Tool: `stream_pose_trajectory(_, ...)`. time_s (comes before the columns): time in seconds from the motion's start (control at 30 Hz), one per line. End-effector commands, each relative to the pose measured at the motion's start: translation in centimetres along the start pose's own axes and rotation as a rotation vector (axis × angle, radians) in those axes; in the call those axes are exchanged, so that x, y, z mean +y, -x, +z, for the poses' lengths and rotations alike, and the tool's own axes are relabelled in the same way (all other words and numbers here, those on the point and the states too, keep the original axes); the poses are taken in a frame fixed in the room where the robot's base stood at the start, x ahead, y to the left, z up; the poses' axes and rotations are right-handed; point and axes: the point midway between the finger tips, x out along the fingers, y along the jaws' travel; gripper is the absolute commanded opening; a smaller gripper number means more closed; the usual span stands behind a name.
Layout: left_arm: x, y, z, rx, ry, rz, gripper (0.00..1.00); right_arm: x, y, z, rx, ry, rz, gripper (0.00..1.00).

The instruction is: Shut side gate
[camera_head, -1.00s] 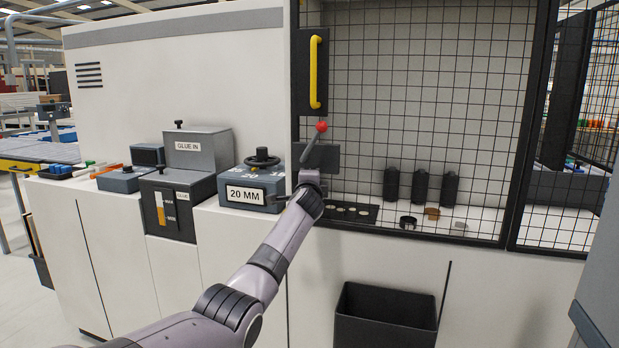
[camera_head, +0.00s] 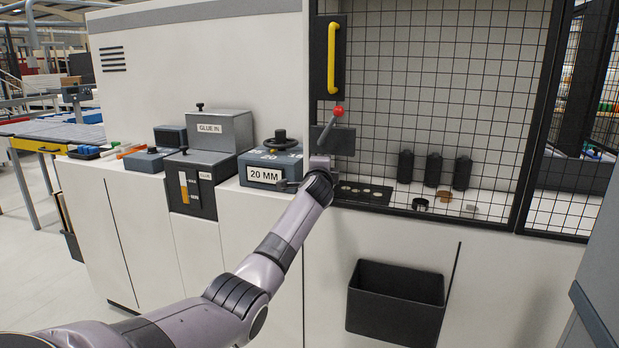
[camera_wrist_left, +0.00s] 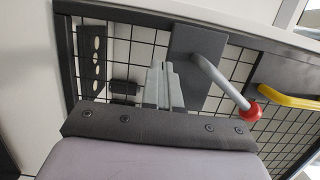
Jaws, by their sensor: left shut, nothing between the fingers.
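A black-framed mesh gate (camera_head: 450,110) stands across the machine's opening and looks flush with its front. It has a yellow handle (camera_head: 332,58) and, below it, a dark latch plate (camera_head: 343,142) with a grey lever (camera_head: 327,130) ending in a red knob (camera_head: 338,112). The lever slants up to the right. My left gripper (camera_head: 319,160) is just below the plate. In the left wrist view its shut, empty fingers (camera_wrist_left: 163,85) are beside the plate (camera_wrist_left: 198,50) and the lever (camera_wrist_left: 222,80); contact is unclear. My right gripper is not in view.
Another mesh panel (camera_head: 572,180) adjoins at the right. A 20 MM dial box (camera_head: 270,168) and a glue unit (camera_head: 220,135) stand left of the gate. A black bin (camera_head: 395,300) hangs below. Black cylinders (camera_head: 433,170) stand behind the mesh.

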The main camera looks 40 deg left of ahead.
Motion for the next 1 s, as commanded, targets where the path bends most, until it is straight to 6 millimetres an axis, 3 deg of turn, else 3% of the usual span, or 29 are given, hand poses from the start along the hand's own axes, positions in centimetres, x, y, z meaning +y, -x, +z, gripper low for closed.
stream_pose_trajectory(1.0,0.3,8.7,2.1,0.001,-0.001,0.005,0.0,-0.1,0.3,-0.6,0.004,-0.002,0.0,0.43)
